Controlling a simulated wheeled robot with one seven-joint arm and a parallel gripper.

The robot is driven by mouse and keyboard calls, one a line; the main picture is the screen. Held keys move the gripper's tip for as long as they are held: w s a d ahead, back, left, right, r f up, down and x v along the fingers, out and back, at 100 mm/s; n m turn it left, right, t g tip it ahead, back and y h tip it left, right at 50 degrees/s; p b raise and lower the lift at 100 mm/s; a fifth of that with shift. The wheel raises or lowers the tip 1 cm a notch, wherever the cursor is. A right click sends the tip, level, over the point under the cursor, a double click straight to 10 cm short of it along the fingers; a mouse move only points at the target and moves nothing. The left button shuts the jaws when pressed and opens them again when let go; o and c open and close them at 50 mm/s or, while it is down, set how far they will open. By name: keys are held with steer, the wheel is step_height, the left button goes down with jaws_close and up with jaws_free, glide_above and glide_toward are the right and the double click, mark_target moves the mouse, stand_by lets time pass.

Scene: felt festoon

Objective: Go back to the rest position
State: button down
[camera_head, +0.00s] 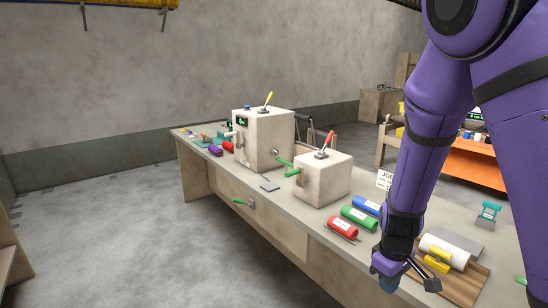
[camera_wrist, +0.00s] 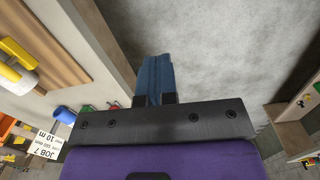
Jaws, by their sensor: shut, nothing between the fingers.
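My gripper (camera_head: 388,286) hangs at the front edge of the workbench (camera_head: 262,218), low in the right half of the head view. In the wrist view its blue fingers (camera_wrist: 154,78) are pressed together with nothing between them. They point towards bare concrete floor beside the bench. My purple arm covers part of the bench's right end.
On the bench stand a large beige box (camera_head: 262,140) with a yellow lever and a smaller one (camera_head: 322,180) with a red lever. Red (camera_head: 342,228), green (camera_head: 360,217) and blue rolls lie nearby. A wooden board (camera_head: 462,285) with a white roller is close to my gripper. Floor at left is clear.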

steer(key=s+d+r+m+t, duration=0.1)
steer(key=s+r+m+t, duration=0.1)
steer(key=s+r, duration=0.4)
steer(key=s+d+r+m+t, duration=0.1)
steer(key=s+r, duration=0.5)
steer(key=r, duration=0.8)
steer(key=s+d+r+m+t, duration=0.1)
steer(key=s+r+m+t, duration=0.1)
steer(key=s+r, duration=0.4)
step_height(320, 180, up, 4)
steer(key=shift+s+d+m+t, duration=0.2)
steer(key=shift+d+m+t, duration=0.1)
steer(key=shift+m, duration=0.5)
